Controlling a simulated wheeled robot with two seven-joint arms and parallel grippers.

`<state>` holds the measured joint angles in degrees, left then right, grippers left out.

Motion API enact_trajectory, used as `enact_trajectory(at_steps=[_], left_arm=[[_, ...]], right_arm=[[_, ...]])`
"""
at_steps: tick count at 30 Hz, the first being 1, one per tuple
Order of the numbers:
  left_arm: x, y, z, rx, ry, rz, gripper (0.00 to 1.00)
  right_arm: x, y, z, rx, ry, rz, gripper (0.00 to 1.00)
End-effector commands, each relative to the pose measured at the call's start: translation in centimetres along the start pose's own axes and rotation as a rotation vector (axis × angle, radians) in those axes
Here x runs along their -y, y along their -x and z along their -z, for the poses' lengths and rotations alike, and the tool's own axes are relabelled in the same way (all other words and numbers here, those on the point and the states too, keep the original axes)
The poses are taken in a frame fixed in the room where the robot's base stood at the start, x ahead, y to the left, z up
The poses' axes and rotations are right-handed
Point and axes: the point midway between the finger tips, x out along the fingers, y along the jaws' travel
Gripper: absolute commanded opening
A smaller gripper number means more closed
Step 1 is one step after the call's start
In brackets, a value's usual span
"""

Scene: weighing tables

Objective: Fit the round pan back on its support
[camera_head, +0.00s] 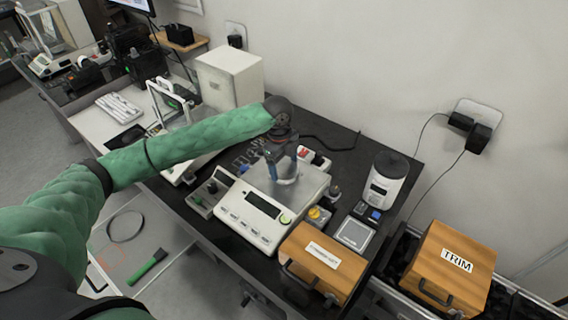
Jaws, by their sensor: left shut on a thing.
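My left gripper (284,156) reaches in from the left on its green-sleeved arm and points down over the white bench scale (247,207). It is shut on a small, pale, shiny thing with a rounded edge, which looks like the round pan (288,181). The fingers partly hide it. It is over the scale's square metal plate (308,188); I cannot tell whether it touches the plate. A balance with a clear draft shield (173,106) stands farther back left. I cannot make out the pan's support. My right gripper is not in view.
A wooden box (320,262) stands before the scale, and a TRIM box (450,265) is at the right. A green-handled tool (147,267) lies lower left.

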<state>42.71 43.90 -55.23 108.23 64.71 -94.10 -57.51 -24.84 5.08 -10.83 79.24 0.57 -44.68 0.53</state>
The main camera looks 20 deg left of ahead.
Motion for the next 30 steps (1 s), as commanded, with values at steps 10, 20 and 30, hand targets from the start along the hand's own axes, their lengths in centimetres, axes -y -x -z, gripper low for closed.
enact_trajectory(at_steps=[10, 20, 30], left_arm=[[0.01, 0.01, 0.01, 0.000, 0.000, 0.000, 0.56], [0.01, 0.10, 0.02, 0.000, 0.000, 0.000, 0.56], [0.02, 0.08, 0.02, 0.000, 0.000, 0.000, 0.56]], right_arm=[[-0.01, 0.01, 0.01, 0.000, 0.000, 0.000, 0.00], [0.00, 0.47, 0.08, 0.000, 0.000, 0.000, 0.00], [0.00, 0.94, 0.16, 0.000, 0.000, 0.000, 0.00]])
